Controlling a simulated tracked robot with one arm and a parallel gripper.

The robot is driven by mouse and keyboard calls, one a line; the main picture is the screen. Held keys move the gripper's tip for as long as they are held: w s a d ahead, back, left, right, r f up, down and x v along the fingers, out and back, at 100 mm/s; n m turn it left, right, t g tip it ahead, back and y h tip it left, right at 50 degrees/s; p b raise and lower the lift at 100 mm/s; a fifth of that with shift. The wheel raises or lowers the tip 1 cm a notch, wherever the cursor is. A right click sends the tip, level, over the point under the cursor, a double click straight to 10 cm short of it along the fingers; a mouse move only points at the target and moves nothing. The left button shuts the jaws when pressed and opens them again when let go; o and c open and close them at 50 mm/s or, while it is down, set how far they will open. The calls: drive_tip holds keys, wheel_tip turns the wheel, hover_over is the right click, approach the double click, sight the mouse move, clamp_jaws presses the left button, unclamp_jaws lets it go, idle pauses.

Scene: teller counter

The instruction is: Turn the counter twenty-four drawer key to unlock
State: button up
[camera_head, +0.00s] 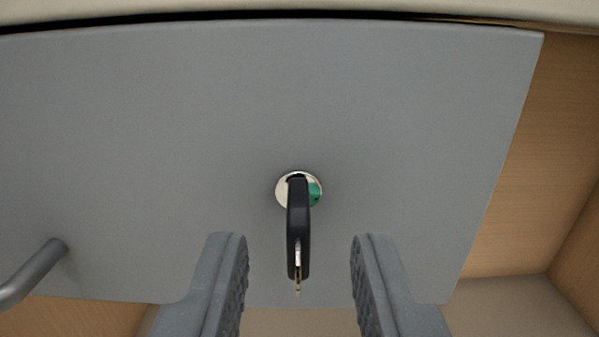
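The key (298,229) has a black head and sits in a round silver lock (284,190) on the grey drawer front (160,140). The head is seen edge-on and looks upright in the picture. A small metal ring piece hangs at its lower end. A green mark (315,191) shows on the right side of the lock face. My gripper (299,255) is open, with one finger on each side of the key head. Clear gaps show between both fingers and the key, and nothing is held.
A grey bar handle (35,273) sticks out of the drawer front at the lower left. A pale counter edge (300,10) runs above the drawer. Wooden panels (535,150) form the right side, with an open recess at the lower right.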

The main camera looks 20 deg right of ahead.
sight(298, 222)
drive_tip(key=shift+b+x, duration=0.35)
drive_tip(key=shift+x, duration=1.1)
